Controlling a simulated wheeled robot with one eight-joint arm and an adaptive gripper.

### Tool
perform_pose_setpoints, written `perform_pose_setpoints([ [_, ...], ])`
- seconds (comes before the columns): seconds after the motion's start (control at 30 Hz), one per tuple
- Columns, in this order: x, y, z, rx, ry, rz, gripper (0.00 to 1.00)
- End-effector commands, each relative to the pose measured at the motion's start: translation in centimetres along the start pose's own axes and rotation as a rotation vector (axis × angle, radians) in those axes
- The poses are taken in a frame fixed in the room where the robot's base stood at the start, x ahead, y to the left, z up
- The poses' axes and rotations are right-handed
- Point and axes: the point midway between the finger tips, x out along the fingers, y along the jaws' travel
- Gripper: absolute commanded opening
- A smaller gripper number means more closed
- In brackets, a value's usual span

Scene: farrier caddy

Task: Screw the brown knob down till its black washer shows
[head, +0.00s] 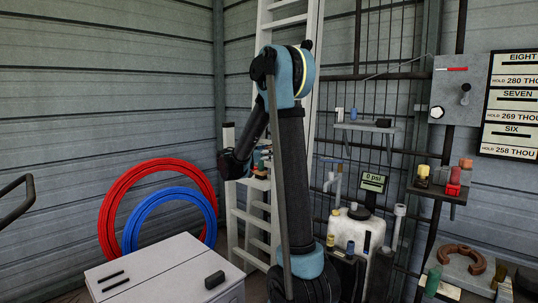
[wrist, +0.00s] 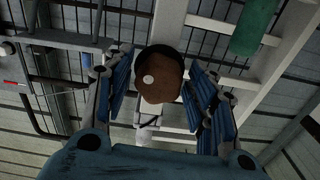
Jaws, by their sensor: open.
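The brown knob (wrist: 166,78) shows in the wrist view with its round face and a pale spot on it turned to the camera. A dark band runs along its upper left edge; I cannot tell whether this is the black washer. My gripper (wrist: 160,82) is open, with blue-padded fingers on the left and right of the knob. Gaps show on both sides. In the head view my gripper (head: 240,164) is beside small items at the ladder, and I cannot make out the knob there.
A green cylinder (wrist: 256,30) is at the upper right in the wrist view. A pale ladder (head: 243,222) stands behind my arm. A white jug (head: 350,231) and a small shelf (head: 437,193) with jars are to the right. A white cabinet (head: 160,267) is at front left.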

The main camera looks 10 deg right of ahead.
Motion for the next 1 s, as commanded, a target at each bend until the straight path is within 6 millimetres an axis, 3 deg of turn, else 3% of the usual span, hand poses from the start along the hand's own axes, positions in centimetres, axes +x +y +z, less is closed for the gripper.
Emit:
perform_pose_setpoints([
  [0.63, -4.2, 0.0, 0.0, 0.000, 0.000, -0.002, 0.52],
  [1.0, -4.5, 0.0, 0.0, 0.000, 0.000, 0.000, 0.52],
])
